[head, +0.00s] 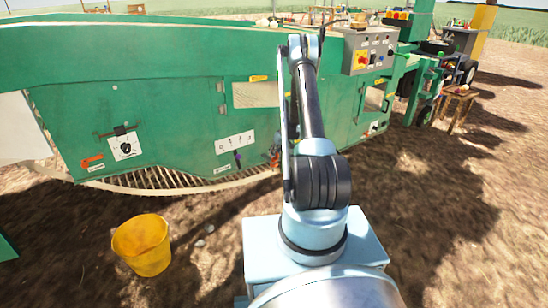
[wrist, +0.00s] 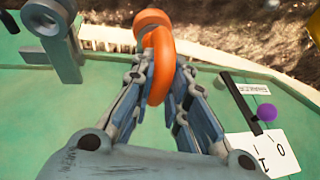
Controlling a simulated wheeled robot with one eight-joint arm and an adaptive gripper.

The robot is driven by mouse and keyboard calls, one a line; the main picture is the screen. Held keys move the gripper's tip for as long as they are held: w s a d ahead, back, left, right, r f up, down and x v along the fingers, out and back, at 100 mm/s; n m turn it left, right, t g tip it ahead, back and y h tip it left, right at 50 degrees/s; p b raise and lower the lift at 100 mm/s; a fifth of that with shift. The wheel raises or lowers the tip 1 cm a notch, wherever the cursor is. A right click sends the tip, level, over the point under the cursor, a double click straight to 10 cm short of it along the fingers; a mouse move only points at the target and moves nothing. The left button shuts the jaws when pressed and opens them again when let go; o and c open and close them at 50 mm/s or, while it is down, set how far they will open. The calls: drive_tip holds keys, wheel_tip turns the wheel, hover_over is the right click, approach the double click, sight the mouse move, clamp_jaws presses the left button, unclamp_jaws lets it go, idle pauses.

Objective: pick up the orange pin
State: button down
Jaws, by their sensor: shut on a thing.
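The orange pin (wrist: 161,62) is a rounded, ring-like orange piece, seen large in the wrist view. My gripper (wrist: 168,85) is shut on it, with a blue-grey finger on each side. In the head view my gripper (head: 274,157) shows small and low beside the green machine panel, partly behind my arm. The pin is too small there to make out clearly.
The green machine (head: 180,110) fills the back. A white number label (wrist: 262,152) and a purple knob (wrist: 266,112) are right of my gripper in the wrist view. A grey bracket (wrist: 60,35) is at upper left. A yellow bucket (head: 142,247) stands on the ground.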

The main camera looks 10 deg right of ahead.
wheel_tip(320, 180, up, 9)
drive_tip(key=shift+r, duration=0.1)
idle(0.4)
drive_tip(key=s+r+m, duration=0.2)
drive_tip(key=s+r, duration=0.2)
drive_tip(key=s, duration=0.5)
drive_tip(key=s+r+m+t+h, duration=0.1)
drive_tip(key=s+r, duration=0.3)
drive_tip(key=s, duration=0.6)
drive_tip(key=shift+s+m+h, duration=0.25)
drive_tip(key=shift+m+h, duration=0.05)
drive_tip(key=shift+m, duration=0.5)
